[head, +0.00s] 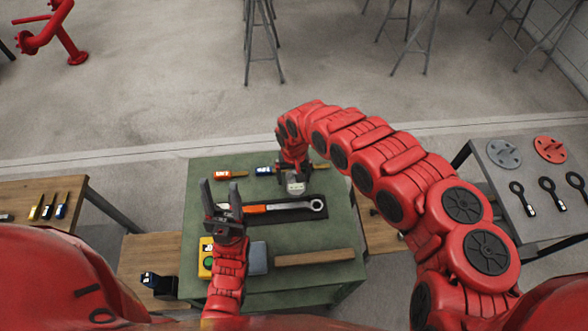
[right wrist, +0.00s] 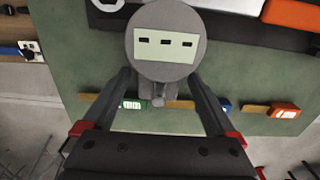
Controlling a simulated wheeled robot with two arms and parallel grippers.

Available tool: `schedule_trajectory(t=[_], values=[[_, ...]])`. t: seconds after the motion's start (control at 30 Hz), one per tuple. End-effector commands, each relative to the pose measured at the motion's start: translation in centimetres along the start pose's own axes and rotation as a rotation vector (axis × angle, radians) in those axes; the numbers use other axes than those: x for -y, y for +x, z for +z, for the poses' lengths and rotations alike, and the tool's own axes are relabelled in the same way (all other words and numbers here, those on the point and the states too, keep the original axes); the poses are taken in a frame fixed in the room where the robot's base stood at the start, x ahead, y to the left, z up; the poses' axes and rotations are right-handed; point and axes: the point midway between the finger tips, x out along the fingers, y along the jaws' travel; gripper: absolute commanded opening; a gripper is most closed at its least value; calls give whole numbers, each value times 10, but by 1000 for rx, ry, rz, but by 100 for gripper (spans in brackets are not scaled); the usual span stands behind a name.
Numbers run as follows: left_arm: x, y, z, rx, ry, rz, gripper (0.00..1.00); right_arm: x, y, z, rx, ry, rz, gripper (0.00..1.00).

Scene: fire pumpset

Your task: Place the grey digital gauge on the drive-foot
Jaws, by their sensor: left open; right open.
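The grey digital gauge (right wrist: 165,30), a round disc with a pale display, shows in the right wrist view; it also shows in the head view (head: 296,187) on the green table near the wrench. My right gripper (right wrist: 158,82) is open, with its fingers on either side of the gauge's stem; I cannot tell whether they touch it. In the head view the right gripper (head: 293,176) comes down over the table's back half. My left gripper (head: 221,192) is open and empty above the table's left side, by the wrench's left end. I cannot identify the drive-foot.
The green table (head: 315,275) also holds an orange-handled wrench (head: 285,207) on a dark tray, a wooden bar (head: 314,257), a yellow device (head: 205,257) and small screwdrivers (head: 235,174) at the back. Grey (head: 503,152) and red (head: 550,149) flanges lie on the right table.

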Motion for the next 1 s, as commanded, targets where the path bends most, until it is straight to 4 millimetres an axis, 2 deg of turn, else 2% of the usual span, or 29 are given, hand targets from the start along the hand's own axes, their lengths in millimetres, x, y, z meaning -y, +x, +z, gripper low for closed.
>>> schedule_trajectory(t=[0.17, 0.6, 0.8, 1.0], values=[[0, -4, 1, 0, 0, 0, 50, -2, -20, -2, -4, 0, 4, 92], [-1, -14, 2, 0, 0, 0, 50, -2, -100, -2, -6, 2, 4, 92], [-1, -15, 3, 0, 0, 0, 50, 0, -116, -1, -2, 1, 0, 92], [-1, -15, 2, 0, 0, 0, 50, 2, -118, -1, -4, -1, -6, 92]])
